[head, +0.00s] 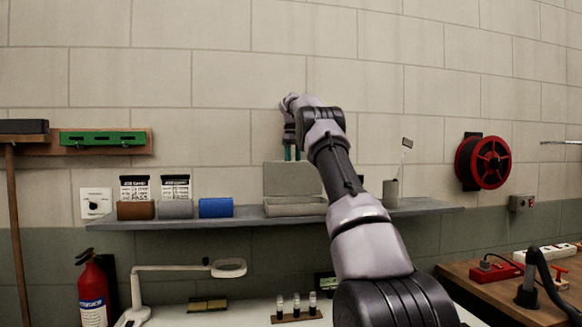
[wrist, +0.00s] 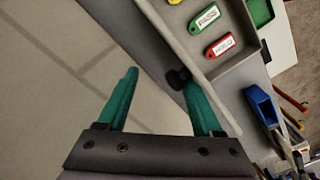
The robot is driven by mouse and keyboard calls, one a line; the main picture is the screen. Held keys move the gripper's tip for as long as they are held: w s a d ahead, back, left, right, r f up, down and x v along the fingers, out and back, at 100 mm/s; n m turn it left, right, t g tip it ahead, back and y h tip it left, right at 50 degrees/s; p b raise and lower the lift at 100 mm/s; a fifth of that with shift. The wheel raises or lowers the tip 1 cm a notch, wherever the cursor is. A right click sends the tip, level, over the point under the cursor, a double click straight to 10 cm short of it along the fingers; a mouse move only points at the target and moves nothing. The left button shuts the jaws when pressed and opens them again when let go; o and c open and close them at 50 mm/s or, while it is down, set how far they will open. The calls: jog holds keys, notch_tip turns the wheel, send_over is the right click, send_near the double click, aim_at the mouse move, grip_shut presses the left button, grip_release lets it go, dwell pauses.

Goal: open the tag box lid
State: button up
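The grey tag box (head: 296,208) sits on the wall shelf in the head view, with its lid (head: 292,178) standing up at the back, so the box is open. In the wrist view the open box (wrist: 243,62) shows a green tag (wrist: 205,18) and a red tag (wrist: 222,46) inside. A dark knob (wrist: 178,77) on the lid is beside the tip of the right finger; whether they touch I cannot tell. My gripper (head: 291,153) is just above the lid's top edge, pointing down. In the wrist view its teal fingers (wrist: 158,80) are apart, with nothing between them.
The wall is close behind. A bench below holds a magnifier lamp (head: 228,268) and small vials (head: 296,305).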

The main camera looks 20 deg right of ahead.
jog(key=shift+a, duration=0.3)
